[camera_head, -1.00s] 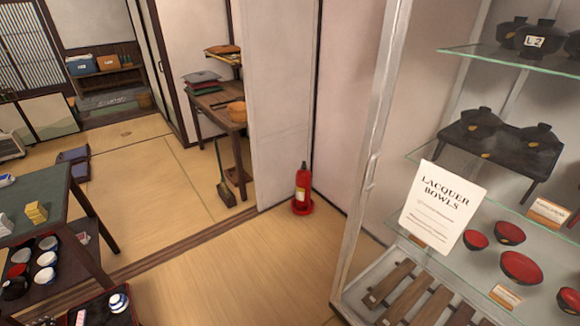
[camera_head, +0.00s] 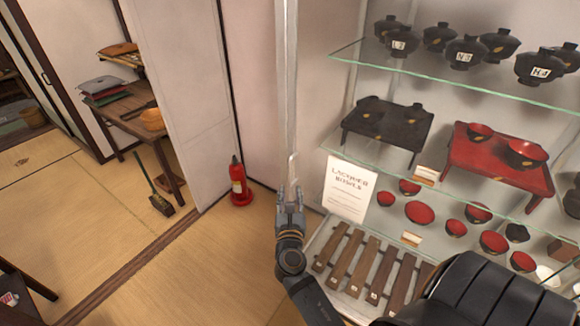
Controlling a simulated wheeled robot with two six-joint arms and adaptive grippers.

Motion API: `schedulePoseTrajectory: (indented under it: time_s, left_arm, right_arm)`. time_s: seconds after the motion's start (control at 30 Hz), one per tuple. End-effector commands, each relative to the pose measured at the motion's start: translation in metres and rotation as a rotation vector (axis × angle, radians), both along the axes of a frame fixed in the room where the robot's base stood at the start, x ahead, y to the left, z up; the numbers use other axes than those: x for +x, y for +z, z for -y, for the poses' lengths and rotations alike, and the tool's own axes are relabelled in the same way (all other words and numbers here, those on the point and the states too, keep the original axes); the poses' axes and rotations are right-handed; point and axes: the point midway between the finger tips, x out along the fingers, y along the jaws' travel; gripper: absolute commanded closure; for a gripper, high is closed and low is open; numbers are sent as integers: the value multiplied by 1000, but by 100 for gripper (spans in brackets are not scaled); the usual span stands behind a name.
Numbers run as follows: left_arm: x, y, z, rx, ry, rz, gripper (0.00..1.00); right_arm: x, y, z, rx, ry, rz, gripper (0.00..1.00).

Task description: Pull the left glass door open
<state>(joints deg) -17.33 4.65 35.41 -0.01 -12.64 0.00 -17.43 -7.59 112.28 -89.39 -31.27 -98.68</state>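The left glass door shows as a pale upright frame (camera_head: 286,90) at the left front of the display cabinet. A slim handle is on its lower part. The glass itself is hard to make out, and I cannot tell whether the door is ajar. My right gripper (camera_head: 290,193) points up at the lower part of this frame, just below the handle. Its two fingers are apart with a gap between them, and nothing is clearly held. I cannot tell whether they touch the frame. My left gripper is not in view.
Glass shelves (camera_head: 450,80) hold black lidded bowls, small stands and red bowls. A sign card (camera_head: 349,190) leans inside, above wooden slats (camera_head: 362,262).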

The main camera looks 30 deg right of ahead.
Motion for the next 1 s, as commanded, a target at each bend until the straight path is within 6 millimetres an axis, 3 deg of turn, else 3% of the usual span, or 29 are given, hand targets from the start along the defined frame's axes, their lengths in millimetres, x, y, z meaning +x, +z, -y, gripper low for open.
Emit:
schedulePoseTrajectory:
  time_s: [0.17,0.63,1.0]
  left_arm:
    - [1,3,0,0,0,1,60]
    - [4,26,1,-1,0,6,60]
    - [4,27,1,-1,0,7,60]
  right_arm:
    - [5,2,3,-8,2,1,67]
    - [78,2,51,-5,1,0,67]
    - [88,0,58,-2,1,0,67]
